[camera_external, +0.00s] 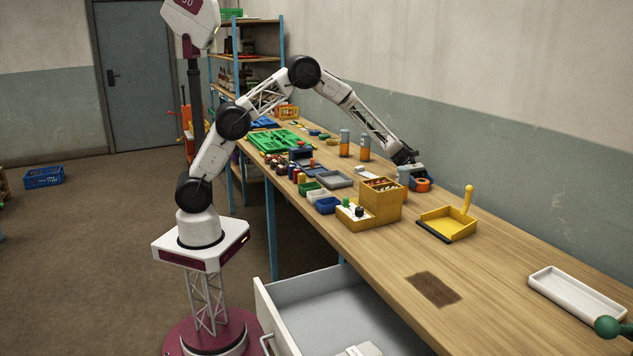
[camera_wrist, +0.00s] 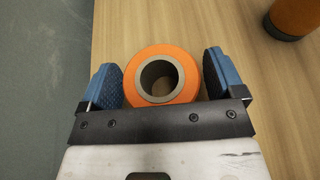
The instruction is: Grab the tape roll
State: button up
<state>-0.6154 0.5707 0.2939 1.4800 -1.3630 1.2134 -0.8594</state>
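The tape roll (camera_wrist: 187,90) is orange with a grey-brown core, and in the wrist view it sits between the two blue pads of my gripper (camera_wrist: 162,82). A small gap shows on the right side of the roll, and the left pad is very close to it or touching. In the external view the orange roll (camera_external: 421,184) is on the workbench near the wall, right beside my gripper (camera_external: 411,166). The fingers are apart around the roll, not closed on it. The underside of the roll is hidden.
An orange cylinder (camera_wrist: 294,14) stands to the upper right in the wrist view. On the workbench (camera_external: 405,262) are a wooden box (camera_external: 381,203), a yellow dustpan (camera_external: 447,222) and a white tray (camera_external: 577,295). Two orange-grey cylinders stand near the wall. An open drawer (camera_external: 325,300) juts out below.

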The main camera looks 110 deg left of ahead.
aim_at(421, 180)
jog(key=c, duration=0.7)
jog(key=shift+o, duration=0.2)
jog(key=shift+r, duration=0.15)
jog(key=shift+r, duration=1.35)
jog(key=shift+s+d+r, duration=0.1)
jog(key=shift+s+r, duration=0.1)
jog(key=shift+r, duration=0.1)
jog(key=s+d, duration=0.2)
jog(key=s, duration=0.2)
jog(key=s+d+r, duration=0.1)
jog(key=s+d, duration=0.1)
jog(key=s, duration=0.3)
jog(key=s+d, duration=0.2)
jog(key=s, duration=0.3)
jog(key=shift+d+r, duration=0.2)
jog(key=shift+d, duration=0.1)
